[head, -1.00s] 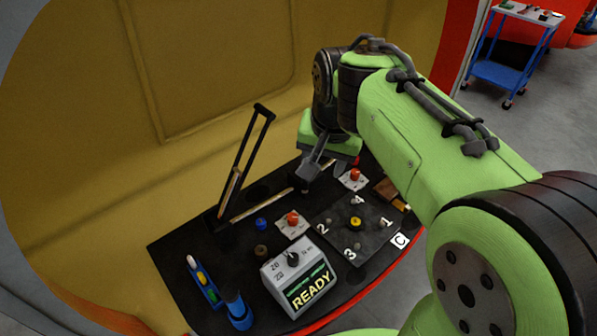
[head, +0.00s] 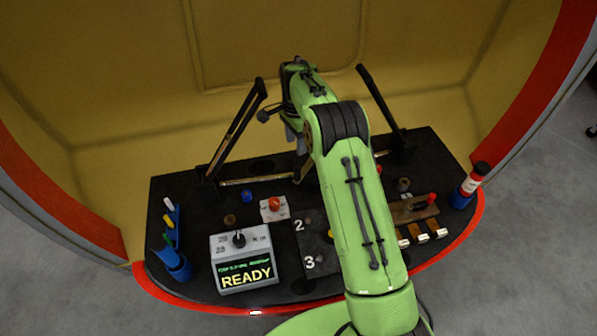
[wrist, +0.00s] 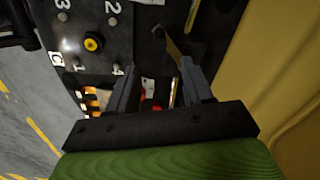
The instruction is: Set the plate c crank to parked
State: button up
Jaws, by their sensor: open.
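Plate C is a black plate (wrist: 85,20) in the wrist view, with numbers 1 to 4, a small stud by each, a yellow hub (wrist: 92,44) and a C label (wrist: 57,58). In the head view my arm hides much of it; the 2, the 3 and a sliver of the yellow hub (head: 329,238) show. I cannot make out a crank handle for certain. A thin brassy bar with a dark end (wrist: 170,42) lies just ahead of my fingers. My gripper (wrist: 158,78) is open and empty, beyond the plate near the 4. It is partly hidden in the head view (head: 294,138).
Two tall black levers (head: 232,135) (head: 384,100) rise at the back of the console. A READY box (head: 246,262) stands front left.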

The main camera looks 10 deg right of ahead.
aim_at(297, 166)
notch_tip(297, 166, down, 14)
jog(key=shift+f+b, duration=0.15)
jog(key=shift+b, duration=0.9)
grip_shut()
